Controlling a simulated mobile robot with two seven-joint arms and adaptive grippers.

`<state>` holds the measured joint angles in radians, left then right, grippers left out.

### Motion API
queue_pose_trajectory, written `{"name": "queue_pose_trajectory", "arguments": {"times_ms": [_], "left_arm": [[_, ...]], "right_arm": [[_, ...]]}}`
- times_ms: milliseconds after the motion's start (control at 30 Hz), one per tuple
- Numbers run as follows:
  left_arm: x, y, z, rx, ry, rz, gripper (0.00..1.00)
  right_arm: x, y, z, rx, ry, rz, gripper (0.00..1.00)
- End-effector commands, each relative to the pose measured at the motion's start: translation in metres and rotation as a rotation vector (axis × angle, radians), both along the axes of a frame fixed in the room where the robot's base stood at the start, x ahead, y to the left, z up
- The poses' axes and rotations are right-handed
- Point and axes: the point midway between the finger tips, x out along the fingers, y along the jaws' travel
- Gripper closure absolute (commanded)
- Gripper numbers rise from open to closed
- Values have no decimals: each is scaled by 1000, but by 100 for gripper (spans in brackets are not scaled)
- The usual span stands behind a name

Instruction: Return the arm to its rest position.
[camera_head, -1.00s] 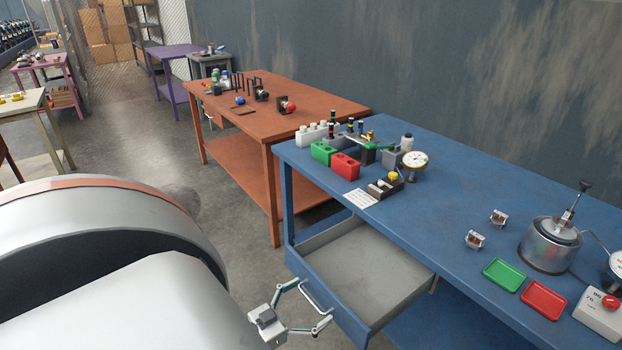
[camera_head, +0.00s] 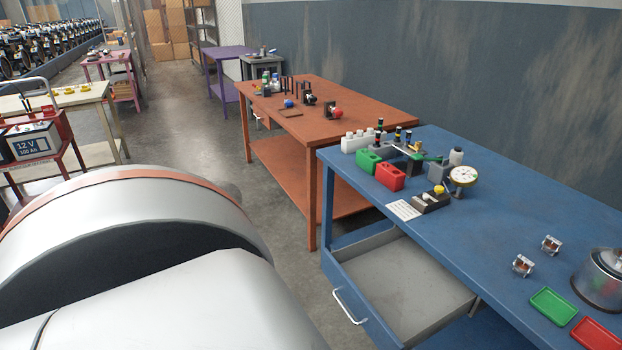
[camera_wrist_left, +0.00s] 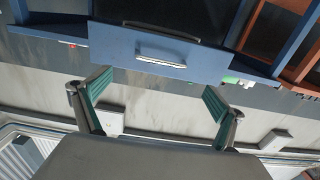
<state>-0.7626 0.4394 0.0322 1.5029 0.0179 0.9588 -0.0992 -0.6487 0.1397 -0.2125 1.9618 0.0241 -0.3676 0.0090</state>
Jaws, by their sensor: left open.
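My left gripper (camera_wrist_left: 155,96) shows in the left wrist view with its two teal-padded fingers spread wide and nothing between them. A blue drawer front with a pale handle (camera_wrist_left: 161,60) lies beyond the fingertips, apart from them. In the head view the gripper is out of the picture; only the big white links of my own arm fill the lower left. The blue workbench's drawer (camera_head: 405,283) is pulled out and looks empty, its handle (camera_head: 348,307) free. My right gripper is in neither view.
The blue bench (camera_head: 500,225) carries green and red boxes, a dial gauge (camera_head: 463,176), a green tray (camera_head: 554,306) and a red tray (camera_head: 597,334). An orange table (camera_head: 340,124) stands behind. A red battery cart (camera_head: 38,140) is at left. Grey floor lies between.

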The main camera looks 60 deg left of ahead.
Motion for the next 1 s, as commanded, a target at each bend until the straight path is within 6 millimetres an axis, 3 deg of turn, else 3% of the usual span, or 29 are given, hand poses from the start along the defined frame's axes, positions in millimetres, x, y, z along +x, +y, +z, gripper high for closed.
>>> {"name": "queue_pose_trajectory", "arguments": {"times_ms": [467,567,667,1000], "left_arm": [[1,0,0,0,1,0,4],[3,-8,-3,2,15,-5,4],[11,-32,-13,10,59,-21,4],[48,-172,-49,107,345,-126,4]], "right_arm": [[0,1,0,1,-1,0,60],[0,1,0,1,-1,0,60],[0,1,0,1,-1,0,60],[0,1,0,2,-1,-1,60]]}}
